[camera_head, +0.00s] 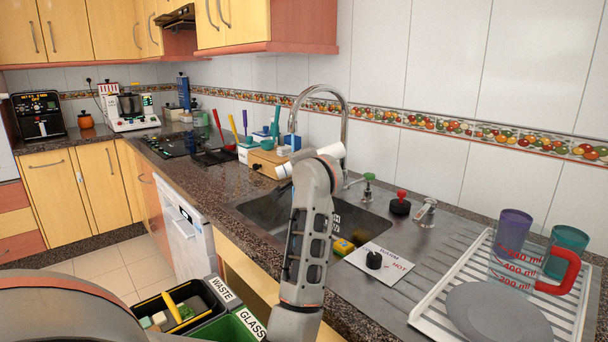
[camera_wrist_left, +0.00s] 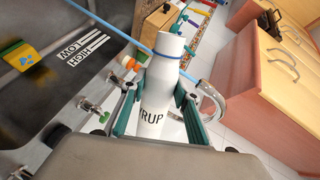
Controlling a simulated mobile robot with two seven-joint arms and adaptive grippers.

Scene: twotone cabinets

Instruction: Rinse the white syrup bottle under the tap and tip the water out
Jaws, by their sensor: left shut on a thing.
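The white syrup bottle (camera_wrist_left: 163,75), with a blue ring and the letters "RUP" showing, is between the fingers of my left gripper (camera_wrist_left: 155,103), which is shut on it. In the head view the bottle (camera_head: 331,151) is tilted close to horizontal above the sink (camera_head: 260,211), beside the chrome tap (camera_head: 346,118). The gripper's fingers are largely hidden there behind my wrist. The tap's curved pipe (camera_wrist_left: 214,101) shows right of the bottle in the wrist view. A thin blue line passes by the bottle; I cannot tell whether it is water. My right gripper is out of view.
A yellow-green sponge (camera_head: 343,247) lies by the sink's near edge. A black knob (camera_head: 374,260) stands on a WARM/HOT plate. Green (camera_head: 368,179) and red (camera_head: 400,204) knobs stand behind it. A rack (camera_head: 442,305) holds a plate, cups and a jug. Waste bins (camera_head: 185,312) stand below.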

